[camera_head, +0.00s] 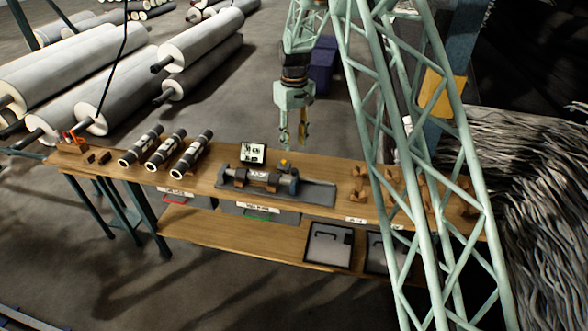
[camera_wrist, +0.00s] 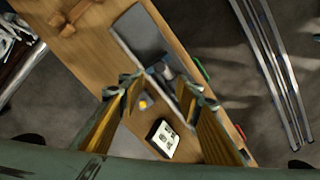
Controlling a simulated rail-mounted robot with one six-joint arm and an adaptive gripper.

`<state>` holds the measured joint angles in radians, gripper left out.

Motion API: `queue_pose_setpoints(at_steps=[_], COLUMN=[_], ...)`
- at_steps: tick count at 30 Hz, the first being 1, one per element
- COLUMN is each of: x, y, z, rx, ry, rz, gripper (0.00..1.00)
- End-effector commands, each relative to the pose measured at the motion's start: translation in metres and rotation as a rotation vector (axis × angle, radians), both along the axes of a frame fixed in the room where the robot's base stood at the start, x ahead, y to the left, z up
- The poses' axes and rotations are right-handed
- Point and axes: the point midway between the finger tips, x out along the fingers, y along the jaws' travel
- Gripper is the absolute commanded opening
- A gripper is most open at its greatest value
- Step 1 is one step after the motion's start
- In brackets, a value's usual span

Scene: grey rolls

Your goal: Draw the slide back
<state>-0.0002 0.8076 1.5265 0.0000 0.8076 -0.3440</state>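A fixture with a dark base plate (camera_head: 317,194) lies on the wooden bench. It carries a dark cylinder with a pale label (camera_head: 258,175) and a blue-grey block (camera_head: 293,184) at its right end. I cannot tell for certain which part is the slide. A small yellow knob (camera_head: 283,162) is just behind the fixture; it also shows between my fingers in the wrist view (camera_wrist: 143,103). My gripper (camera_head: 294,142) hangs above the bench's back edge, apart from the fixture. Its yellow-lined fingers (camera_wrist: 164,86) are spread and hold nothing. The fingers partly hide the fixture in the wrist view.
A white card with black marks (camera_head: 252,154) stands behind the fixture. Three dark cylinders (camera_head: 165,148) lie to the left. Small brown blocks (camera_head: 358,188) are to the right. Drawers with red (camera_head: 174,200) and green (camera_head: 258,212) handles are below. Large grey rolls (camera_head: 202,38) lie beyond.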

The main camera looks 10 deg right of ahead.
Motion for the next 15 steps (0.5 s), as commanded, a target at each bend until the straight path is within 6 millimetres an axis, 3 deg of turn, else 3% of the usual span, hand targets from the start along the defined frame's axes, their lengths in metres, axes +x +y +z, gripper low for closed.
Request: queue_pose_setpoints(at_steps=[8,15], x=[-0.001,-0.001], y=[0.000,0.000], z=[-0.009,-0.032], rx=[0.000,0.000], ry=[0.002,0.002], rz=[0.000,0.000], gripper=[0.32,0.32])
